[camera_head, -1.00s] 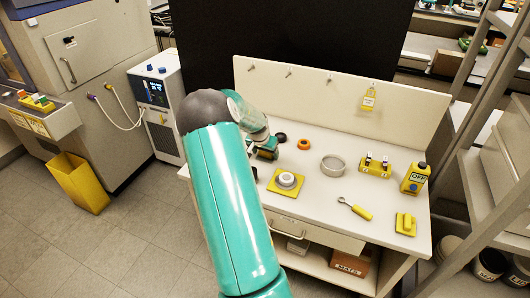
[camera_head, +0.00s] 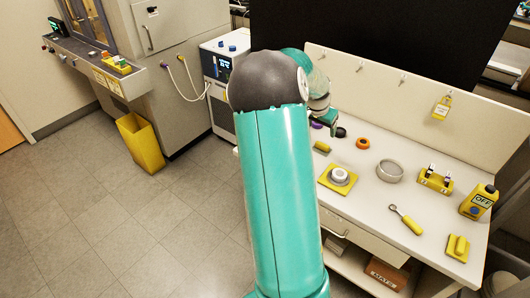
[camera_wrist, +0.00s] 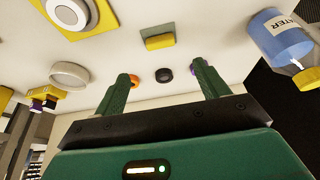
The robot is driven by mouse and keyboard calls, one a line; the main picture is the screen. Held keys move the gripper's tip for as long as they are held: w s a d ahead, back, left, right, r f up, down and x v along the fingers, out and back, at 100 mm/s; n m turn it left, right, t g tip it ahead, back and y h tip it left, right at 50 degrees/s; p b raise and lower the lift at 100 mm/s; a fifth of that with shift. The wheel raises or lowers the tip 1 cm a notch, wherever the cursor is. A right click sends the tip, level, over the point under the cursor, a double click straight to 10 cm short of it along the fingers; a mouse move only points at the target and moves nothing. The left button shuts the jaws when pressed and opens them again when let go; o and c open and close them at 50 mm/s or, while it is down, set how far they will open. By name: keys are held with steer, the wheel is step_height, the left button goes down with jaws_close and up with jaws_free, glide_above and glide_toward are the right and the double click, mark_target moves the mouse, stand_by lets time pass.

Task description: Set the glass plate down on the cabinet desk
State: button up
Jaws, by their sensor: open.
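The white cabinet desk (camera_head: 372,214), with a drawer under its top, stands right of my arm in the head view. A small yellow block (camera_head: 321,147) lies near its left end; the wrist view shows it too (camera_wrist: 158,38). It may be the glass plate's grip, but I cannot make out clear glass. My gripper (camera_wrist: 162,75) is open, its two green fingers apart with nothing between them. The block lies beyond the fingertips, apart from them. In the head view the gripper is partly hidden behind my arm, just behind the block.
A water bottle (camera_wrist: 283,36) shows in the wrist view. A backboard (camera_head: 400,90) rises behind.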

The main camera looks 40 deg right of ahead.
steer(key=shift+a, duration=0.1)
steer(key=w+a+r+n+t+y, duration=0.1)
steer(key=w+a+r+n, duration=0.2)
steer(key=a, duration=0.7)
steer(key=a+r+n+t+y, duration=0.15)
steer(key=a+r, duration=0.35)
steer(key=a, duration=0.5)
steer(key=w+a+r+n+t+y, duration=0.1)
steer(key=w+a+r+n, duration=0.3)
steer(key=a, duration=0.7)
steer(key=s+a+r+n, duration=0.2)
steer(key=s+a+n, duration=0.2)
steer(key=s+a, duration=0.3)
steer(key=s+a+r+n+t+y, duration=0.1)
steer(key=s+a+n, duration=0.2)
steer(key=s+a, duration=0.5)
steer(key=a, duration=0.5)
steer(key=shift+s+a+r+n, duration=0.3)
steer(key=shift+a+r+n, duration=0.05)
steer(key=c, duration=0.8)
steer(key=shift+d, duration=0.15)
